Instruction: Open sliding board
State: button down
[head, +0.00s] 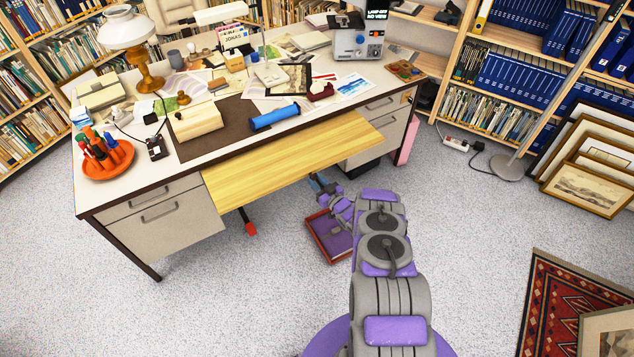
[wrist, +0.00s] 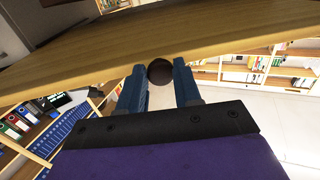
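The sliding board (head: 300,165) is a yellow wooden panel that sticks out from the front of the desk, below the desktop. In the wrist view its wooden face (wrist: 220,35) fills the top of the picture. A dark round knob (wrist: 160,71) shows at the board's lower edge there. My gripper (wrist: 159,72) has its two blue fingers on either side of the knob, seemingly touching it. In the head view my gripper (head: 320,182) is under the board's front edge, partly hidden by my arm, and the knob is not visible.
The desk (head: 105,190) carries a lamp (head: 130,45), a blue roll (head: 274,117) and a red pen dish (head: 108,160). A red-rimmed purple tray (head: 328,240) lies on the floor. A rug (head: 560,300) and framed prints (head: 590,185) are on the right. The front floor is open.

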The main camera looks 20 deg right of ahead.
jog(key=c, duration=0.8)
grip_release()
jog(key=shift+s, duration=0.1)
jog(key=p+v, duration=0.2)
jog(key=v, duration=1.5)
jog(key=shift+s+p, duration=0.1)
jog(key=shift+p, duration=0.3)
